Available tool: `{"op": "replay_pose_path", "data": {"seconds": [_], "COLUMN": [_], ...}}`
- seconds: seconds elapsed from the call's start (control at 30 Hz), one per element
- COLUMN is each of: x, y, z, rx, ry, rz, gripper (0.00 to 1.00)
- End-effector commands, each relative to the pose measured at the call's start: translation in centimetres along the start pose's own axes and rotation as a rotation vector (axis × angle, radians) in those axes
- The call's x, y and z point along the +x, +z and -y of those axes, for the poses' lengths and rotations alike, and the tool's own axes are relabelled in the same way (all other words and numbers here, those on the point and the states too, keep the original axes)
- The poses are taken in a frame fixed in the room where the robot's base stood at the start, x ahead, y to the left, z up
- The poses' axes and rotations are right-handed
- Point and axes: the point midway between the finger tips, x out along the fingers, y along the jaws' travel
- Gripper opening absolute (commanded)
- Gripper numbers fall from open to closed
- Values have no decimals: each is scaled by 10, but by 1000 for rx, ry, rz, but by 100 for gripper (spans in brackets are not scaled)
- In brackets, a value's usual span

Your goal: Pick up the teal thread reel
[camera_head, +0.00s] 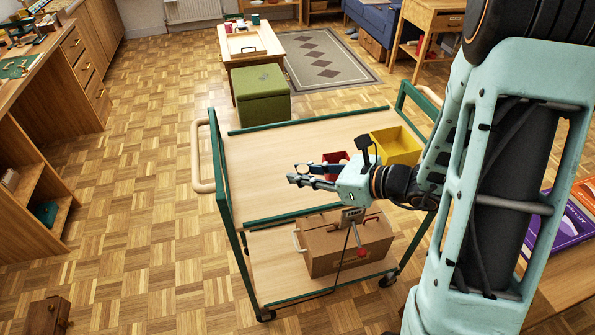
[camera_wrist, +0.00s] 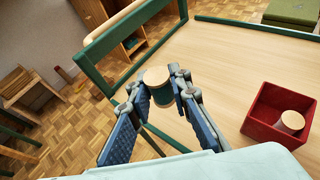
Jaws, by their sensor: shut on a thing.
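The teal thread reel (camera_wrist: 162,95) has a pale wooden top and a dark teal body in the wrist view. My gripper (camera_wrist: 158,86) is shut on it, with one finger on each side near the fingertips. The reel is held upright or nearly so over the trolley's top shelf, near its green frame. In the head view my gripper (camera_head: 297,174) is over the trolley top, and the reel cannot be made out there.
The trolley's wooden top (camera_head: 260,165) is mostly bare. A red bin (camera_wrist: 274,112) holds another reel (camera_wrist: 292,120) with a wooden top. A yellow bin (camera_head: 396,147) stands to the right. A cardboard box (camera_head: 335,245) sits on the lower shelf. A green stool (camera_head: 262,92) stands behind.

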Motion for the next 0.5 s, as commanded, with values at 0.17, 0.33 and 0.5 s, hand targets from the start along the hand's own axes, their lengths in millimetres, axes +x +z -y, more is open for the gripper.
{"op": "replay_pose_path", "data": {"seconds": [0.17,0.33,0.5], "x": [-31,-39,-50], "y": [7,9,13], "z": [-24,-30,-39], "rx": [3,7,8], "ry": [-2,2,0], "rz": [1,-2,-1], "gripper": [3,3,3]}}
